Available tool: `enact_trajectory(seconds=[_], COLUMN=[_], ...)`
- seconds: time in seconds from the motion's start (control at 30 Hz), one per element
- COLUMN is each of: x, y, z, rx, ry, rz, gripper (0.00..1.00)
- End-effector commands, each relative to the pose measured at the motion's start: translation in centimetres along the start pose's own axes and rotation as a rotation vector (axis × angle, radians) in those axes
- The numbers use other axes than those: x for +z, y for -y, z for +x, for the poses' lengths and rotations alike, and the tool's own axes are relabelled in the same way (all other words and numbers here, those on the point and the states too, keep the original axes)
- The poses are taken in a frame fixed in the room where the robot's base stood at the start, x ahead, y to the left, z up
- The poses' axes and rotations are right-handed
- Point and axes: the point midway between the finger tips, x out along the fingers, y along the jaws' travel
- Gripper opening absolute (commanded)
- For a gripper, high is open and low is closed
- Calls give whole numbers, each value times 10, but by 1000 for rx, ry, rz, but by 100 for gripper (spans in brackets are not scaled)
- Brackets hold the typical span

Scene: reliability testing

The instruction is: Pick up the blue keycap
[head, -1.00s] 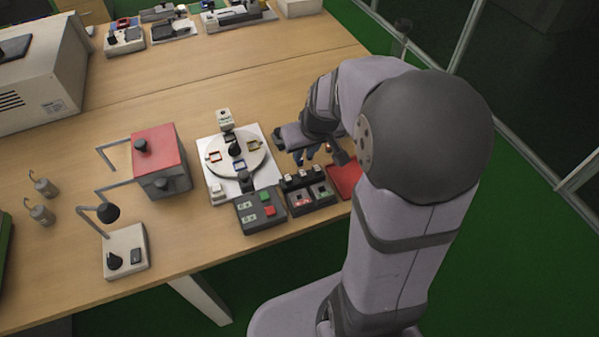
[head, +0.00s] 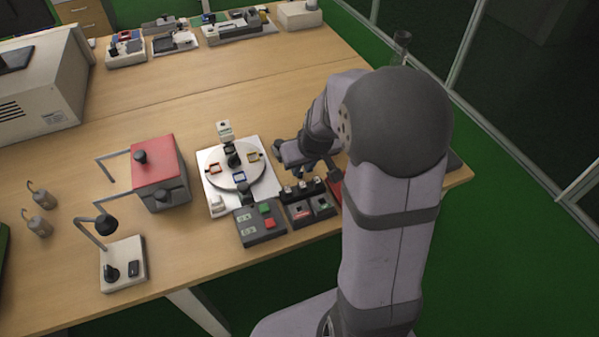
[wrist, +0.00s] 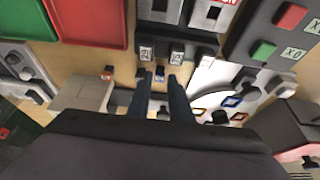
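The blue keycap (wrist: 160,73) shows in the wrist view as a small block with a blue face. It lies beyond and between the two fingertips of my gripper (wrist: 160,82). The fingers are apart, with a gap on both sides of the keycap, and nothing is held. I cannot tell how far above the keycap the tips are. In the head view my gripper (head: 300,171) is low, just behind the switch boxes, and the keycap cannot be made out there. An orange-red keycap (wrist: 108,72) stands to the left in the wrist view.
Near the fingertips are upright label blocks (wrist: 177,52) and a switch box (wrist: 208,18). A red tray (wrist: 92,15) is at the upper left. A turntable fixture (head: 214,190) and a button box (head: 258,236) stand left of my gripper.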

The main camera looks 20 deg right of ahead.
Motion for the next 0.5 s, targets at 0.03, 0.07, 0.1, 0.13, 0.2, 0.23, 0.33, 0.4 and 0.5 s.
enact_trajectory(seconds=[0.03,0.07,0.1,0.13,0.2,0.23,0.33,0.4,0.5], x=[0,0,0,0,0,-1,-1,-1,-1], y=[0,0,0,0,0,0,0,0,0], z=[7,10,16,18,24,25,28,29,28], rx=[-1,-1,-1,-1,0,0,0,0,0], ry=[4,3,4,3,2,1,1,0,0], rz=[-1,-1,0,0,0,-1,-1,-1,-1], gripper=[19,19,19,19,19,19,19,19,19])
